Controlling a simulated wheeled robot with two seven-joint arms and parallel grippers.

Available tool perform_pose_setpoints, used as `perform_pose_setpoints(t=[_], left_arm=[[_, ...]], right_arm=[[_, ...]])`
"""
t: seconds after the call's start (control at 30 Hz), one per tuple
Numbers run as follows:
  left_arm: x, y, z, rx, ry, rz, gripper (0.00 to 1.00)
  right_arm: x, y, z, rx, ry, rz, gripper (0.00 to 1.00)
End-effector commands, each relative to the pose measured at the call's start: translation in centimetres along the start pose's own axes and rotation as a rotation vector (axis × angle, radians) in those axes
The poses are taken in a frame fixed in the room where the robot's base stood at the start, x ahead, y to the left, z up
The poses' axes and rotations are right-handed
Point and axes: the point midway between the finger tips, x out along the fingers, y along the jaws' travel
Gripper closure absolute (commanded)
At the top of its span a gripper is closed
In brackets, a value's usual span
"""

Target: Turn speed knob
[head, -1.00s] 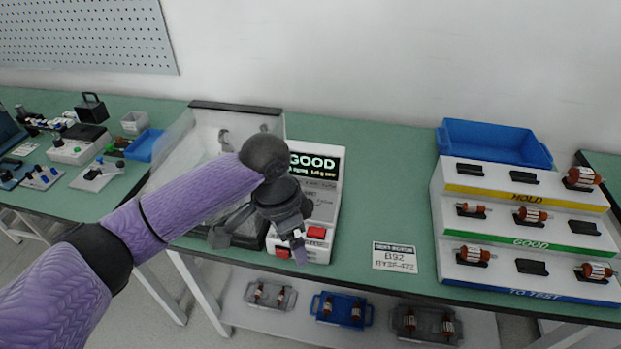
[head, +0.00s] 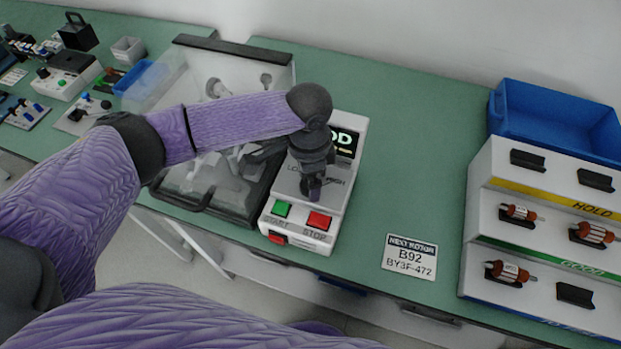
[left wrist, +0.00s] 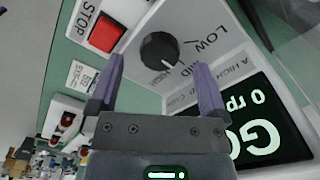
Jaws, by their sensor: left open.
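The speed knob (left wrist: 160,50) is a round black dial with a white pointer line, on the sloped panel of a white tester. LOW, MID and HIGH are printed around it. In the left wrist view my left gripper (left wrist: 160,82) is open, its two purple fingers reaching toward the knob from either side, with the knob just beyond the fingertips. In the head view my left gripper (head: 313,190) is above the tester panel (head: 340,190) and hides the knob. The tester's screen (left wrist: 255,125) reads "0 rp" and part of GOOD. My right gripper is not in view.
Green START (head: 281,208) and red STOP (head: 319,221) buttons sit on the tester's front. A clear-lidded test chamber (head: 215,185) stands left of it. A sign (head: 410,257) and a tiered rotor rack (head: 480,180) are to the right, with bare green table between.

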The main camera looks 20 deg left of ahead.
Motion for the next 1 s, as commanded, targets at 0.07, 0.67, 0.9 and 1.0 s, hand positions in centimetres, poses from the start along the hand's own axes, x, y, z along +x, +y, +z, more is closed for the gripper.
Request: perform_pose_setpoints(t=[0.07,0.67,0.9,1.0], left_arm=[[1.4,0.0,0.0,-0.001,-0.001,0.001,0.03],[2.1,0.0,0.0,0.001,0.001,0.000,0.56],[2.1,0.0,0.0,0.000,0.001,0.000,0.97],[2.0,0.0,0.0,-0.006,0.001,0.000,0.97]], right_arm=[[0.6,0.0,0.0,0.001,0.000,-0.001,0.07],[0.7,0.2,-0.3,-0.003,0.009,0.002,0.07],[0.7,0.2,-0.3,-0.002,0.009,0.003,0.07],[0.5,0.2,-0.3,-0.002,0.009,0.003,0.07]])
